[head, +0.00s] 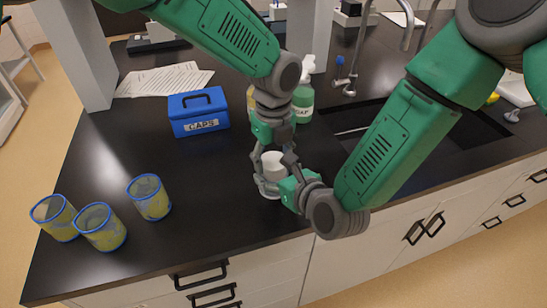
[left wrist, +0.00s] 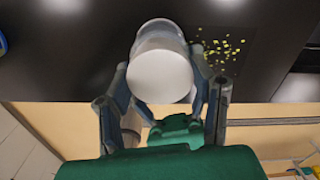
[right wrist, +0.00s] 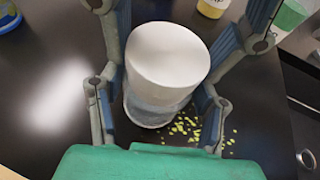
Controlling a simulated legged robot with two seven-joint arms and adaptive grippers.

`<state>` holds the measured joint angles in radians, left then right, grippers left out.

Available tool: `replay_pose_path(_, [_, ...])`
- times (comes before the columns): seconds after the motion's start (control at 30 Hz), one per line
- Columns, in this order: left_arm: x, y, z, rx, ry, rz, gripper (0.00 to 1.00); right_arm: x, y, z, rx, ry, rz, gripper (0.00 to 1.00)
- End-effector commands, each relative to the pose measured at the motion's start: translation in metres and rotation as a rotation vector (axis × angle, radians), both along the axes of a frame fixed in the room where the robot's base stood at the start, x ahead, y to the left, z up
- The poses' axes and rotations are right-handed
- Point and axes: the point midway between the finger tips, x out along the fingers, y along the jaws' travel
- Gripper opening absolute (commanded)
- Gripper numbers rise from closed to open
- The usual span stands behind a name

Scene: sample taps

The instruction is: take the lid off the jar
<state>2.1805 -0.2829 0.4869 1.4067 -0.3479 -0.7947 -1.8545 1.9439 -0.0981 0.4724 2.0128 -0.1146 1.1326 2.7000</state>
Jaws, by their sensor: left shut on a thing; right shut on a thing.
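The jar (head: 268,190) stands near the counter's front edge, with its white lid (head: 273,163) on top. My left gripper (head: 272,157) comes down from above and is shut on the lid. In the left wrist view, its fingers lie on both sides of the lid (left wrist: 160,77). My right gripper (head: 270,181) reaches in from the right, lower down, and is shut on the jar. In the right wrist view, the clear jar body (right wrist: 152,108) shows under the lid (right wrist: 167,55), between the fingers. I cannot tell whether the lid is still seated on the rim.
Small yellow bits (right wrist: 184,128) show beside the jar. Several yellow cups with blue rims (head: 150,198) stand at left. A blue box marked CAPS (head: 198,112), papers (head: 165,80) and a green soap bottle (head: 303,102) stand behind. A sink (head: 372,122) is at right.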

Motion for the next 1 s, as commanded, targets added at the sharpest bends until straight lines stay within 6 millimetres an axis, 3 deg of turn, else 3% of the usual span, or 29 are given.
replay_pose_path(0.33, [0.0,-0.002,0.0,-0.002,-0.002,0.078,0.16,-0.001,0.001,0.0,0.001,0.001,0.003,0.0])
replay_pose_path(0.37, [0.0,-0.002,0.0,-0.002,-0.002,0.078,0.58,-0.001,0.001,0.0,0.001,0.001,0.003,0.0])
replay_pose_path(0.4, [0.0,-0.001,0.0,-0.002,-0.002,0.078,0.71,-0.001,0.001,0.0,0.001,0.001,0.004,0.0])
replay_pose_path(0.77, [0.0,-0.001,0.002,-0.001,-0.002,0.077,0.71,0.0,0.0,0.0,0.0,0.0,0.001,0.0])
replay_pose_path(1.0, [0.001,-0.001,0.029,-0.003,-0.004,0.077,0.71,0.0,0.0,0.0,0.0,0.0,0.001,0.0])
